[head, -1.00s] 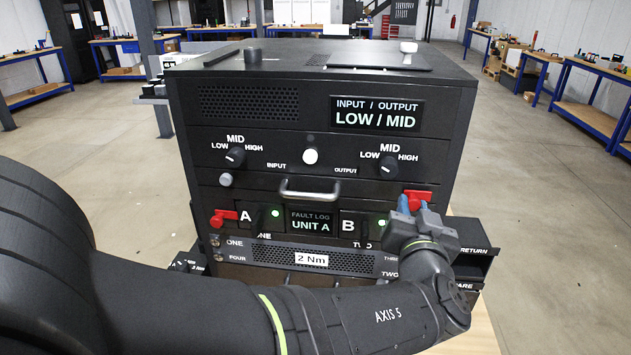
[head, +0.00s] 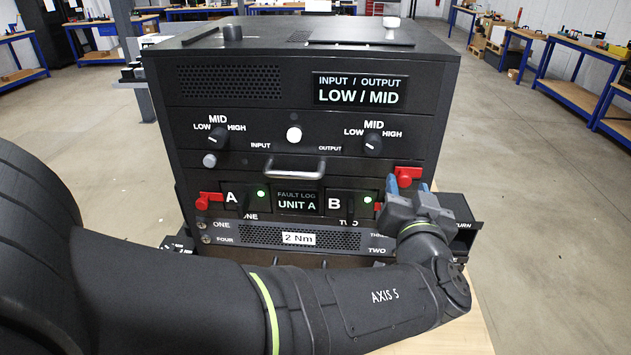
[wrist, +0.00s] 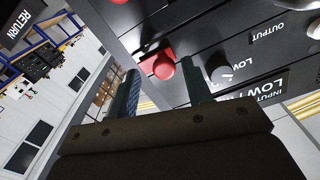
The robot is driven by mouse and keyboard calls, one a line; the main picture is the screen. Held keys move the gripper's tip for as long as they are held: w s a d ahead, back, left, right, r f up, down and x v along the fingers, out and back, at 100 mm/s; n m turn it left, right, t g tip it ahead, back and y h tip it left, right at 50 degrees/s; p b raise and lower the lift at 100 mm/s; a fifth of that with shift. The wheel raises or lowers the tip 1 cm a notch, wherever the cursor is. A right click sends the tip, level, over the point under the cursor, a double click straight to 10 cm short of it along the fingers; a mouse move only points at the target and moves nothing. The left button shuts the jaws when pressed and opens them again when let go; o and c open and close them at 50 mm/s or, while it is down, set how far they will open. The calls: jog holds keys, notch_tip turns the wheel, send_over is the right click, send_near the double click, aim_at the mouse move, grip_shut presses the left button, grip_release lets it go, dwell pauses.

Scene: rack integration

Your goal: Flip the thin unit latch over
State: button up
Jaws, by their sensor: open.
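In the wrist view, the red latch's round knob (wrist: 164,68) shows in the gap between the spread fingertips of my gripper (wrist: 160,82). I cannot tell whether either finger touches it. My gripper hides part of the panel's right end.
A metal handle (head: 294,170) sticks out above the fault log display. Two knobs and a white button (head: 294,134) are higher up. An open black bin (head: 466,229) stands right of the cabinet, close to my wrist.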

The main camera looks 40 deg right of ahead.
jog(key=v, duration=1.6)
jog(key=shift+w+d, duration=0.1)
dwell(0.4)
jog(key=shift+x, duration=7.15)
jog(key=shift+s+a, duration=0.3)
jog(key=shift+s, duration=0.05)
jog(key=v, duration=1.4)
jog(key=x, duration=1.7)
jog(key=shift+w+d, duration=0.15)
jog(key=shift+w, duration=0.45)
jog(key=shift+w+a, duration=0.3)
jog(key=shift+a, duration=0.15)
